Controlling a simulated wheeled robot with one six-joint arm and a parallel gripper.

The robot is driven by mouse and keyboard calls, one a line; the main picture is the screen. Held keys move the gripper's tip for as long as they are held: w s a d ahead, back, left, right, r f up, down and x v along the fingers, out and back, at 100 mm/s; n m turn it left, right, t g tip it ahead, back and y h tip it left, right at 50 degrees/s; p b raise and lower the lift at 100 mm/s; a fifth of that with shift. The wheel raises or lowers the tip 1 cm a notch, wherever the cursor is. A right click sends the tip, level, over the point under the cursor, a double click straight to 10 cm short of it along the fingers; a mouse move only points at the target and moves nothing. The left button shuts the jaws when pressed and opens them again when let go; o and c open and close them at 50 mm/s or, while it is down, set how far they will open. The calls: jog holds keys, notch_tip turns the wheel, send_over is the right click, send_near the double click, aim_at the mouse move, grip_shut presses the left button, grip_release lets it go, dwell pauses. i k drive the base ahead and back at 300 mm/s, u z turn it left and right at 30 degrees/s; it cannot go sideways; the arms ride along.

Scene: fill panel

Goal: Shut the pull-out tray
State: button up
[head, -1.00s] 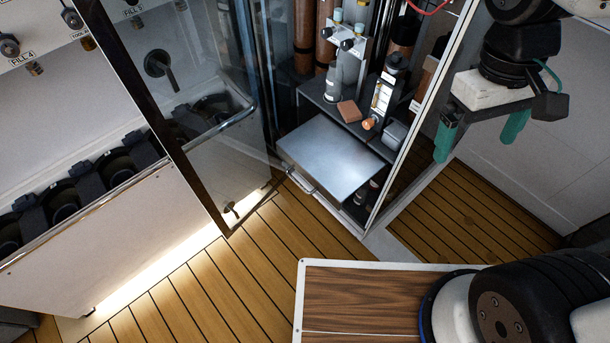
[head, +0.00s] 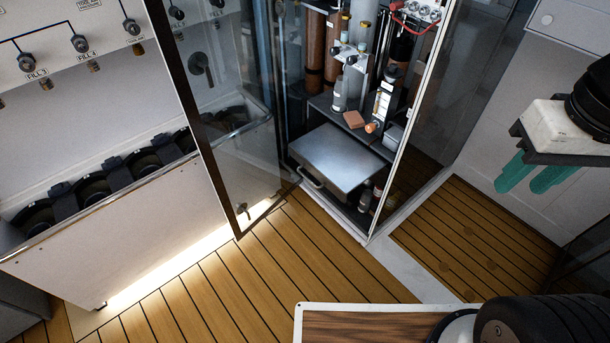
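The pull-out tray (head: 342,160) is a flat grey metal slab low in the glass-sided cabinet, below the shelf. It stands partly out toward the cabinet's front opening. Its bar handle (head: 312,182) is on the front-left edge. My gripper (head: 532,178) has two teal fingers pointing down from a white block at the right of the head view. It is far to the right of the tray, apart from it, and holds nothing visible. Its fingers appear close together, but the angle hides how wide the gap is.
A glass door (head: 238,150) stands open left of the tray. A shelf above holds bottles and an orange-brown block (head: 353,119). The cabinet's right glass side (head: 410,120) lies between tray and gripper. The wooden floor (head: 290,240) in front is clear. A wood-topped surface (head: 370,325) is at the bottom.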

aim_at(338, 159)
jog(key=u, duration=0.6)
jog(key=i, duration=1.35)
jog(key=z, duration=0.15)
jog(key=k, duration=1)
jog(key=z, duration=1.05)
jog(key=i, duration=0.7)
jog(key=u, duration=0.9)
